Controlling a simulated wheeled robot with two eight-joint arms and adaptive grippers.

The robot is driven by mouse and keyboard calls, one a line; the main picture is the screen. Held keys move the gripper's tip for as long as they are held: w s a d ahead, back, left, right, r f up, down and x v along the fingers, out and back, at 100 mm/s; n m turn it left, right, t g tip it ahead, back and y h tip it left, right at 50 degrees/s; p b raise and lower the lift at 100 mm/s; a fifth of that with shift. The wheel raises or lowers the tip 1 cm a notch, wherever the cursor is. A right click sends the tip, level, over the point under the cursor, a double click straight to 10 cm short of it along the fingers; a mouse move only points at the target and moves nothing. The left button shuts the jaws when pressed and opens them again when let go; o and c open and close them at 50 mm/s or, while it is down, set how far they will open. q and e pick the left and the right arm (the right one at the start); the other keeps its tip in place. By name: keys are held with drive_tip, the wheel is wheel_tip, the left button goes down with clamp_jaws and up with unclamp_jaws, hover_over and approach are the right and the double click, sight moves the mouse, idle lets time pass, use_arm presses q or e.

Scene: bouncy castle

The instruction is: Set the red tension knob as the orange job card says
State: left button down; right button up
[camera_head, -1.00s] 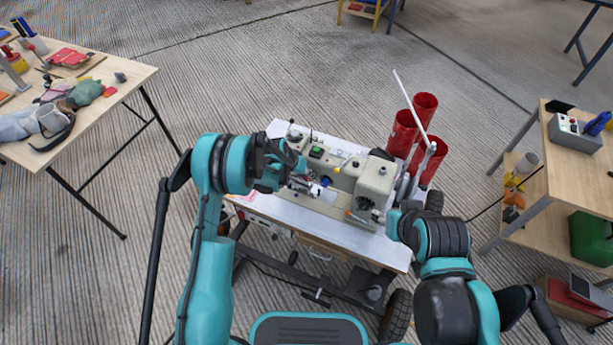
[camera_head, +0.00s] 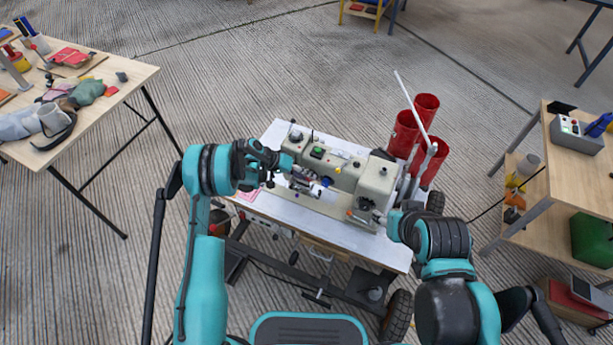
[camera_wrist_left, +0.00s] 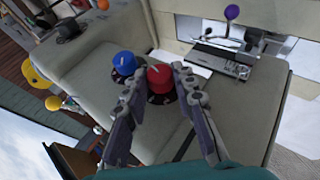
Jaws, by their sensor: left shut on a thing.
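The red tension knob (camera_wrist_left: 160,79) sits on the cream sewing machine (camera_head: 372,180), with a pale pointer line on its top and a dark, marked base. My left gripper (camera_wrist_left: 160,92) has one finger on each side of the red knob and is shut on it. In the head view the left gripper (camera_head: 306,180) reaches the front of the machine from the left, and the knob is too small to make out. A blue knob (camera_wrist_left: 124,62) stands just left of the red one. A small pinkish-red printed card (camera_head: 248,194) lies at the table's left edge; its text is unreadable.
The machine stands on a white wheeled table (camera_head: 277,211). Red cylinders (camera_head: 404,135) and a pale rod stand behind it at right. A wooden bench (camera_head: 130,75) is at left, and shelving (camera_head: 545,165) is at right. A yellow ball-shaped part (camera_wrist_left: 35,74) is at left in the wrist view.

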use_arm(q)
drive_tip(key=shift+a+f+h, duration=0.1)
drive_tip(key=shift+f+h, duration=0.05)
drive_tip(key=shift+h, duration=0.65)
drive_tip(key=c, duration=1.2)
unclamp_jaws()
drive_tip(key=v, duration=1.2)
drive_tip(key=shift+w, duration=0.25)
